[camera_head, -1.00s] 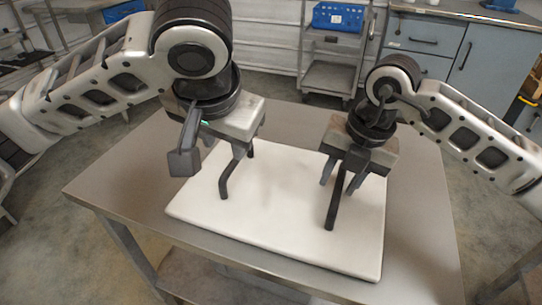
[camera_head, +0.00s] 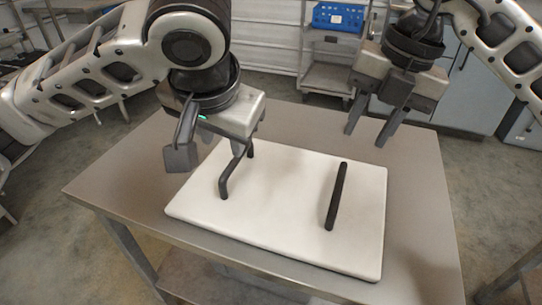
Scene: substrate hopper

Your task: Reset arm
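A white rectangular lid-like slab (camera_head: 285,210) lies on the metal table, with a black bar handle on each side. The right handle (camera_head: 337,195) is bare. My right gripper (camera_head: 371,130) is raised behind and above the slab's far right corner. Its two fingers are apart with nothing between them. My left gripper (camera_head: 238,150) is low over the far end of the left handle (camera_head: 225,182). Its fingers are partly hidden by its own body and overlap the handle, so whether it grips the handle cannot be told.
The grey metal table (camera_head: 420,215) has bare margins around the slab, widest at the right and back.

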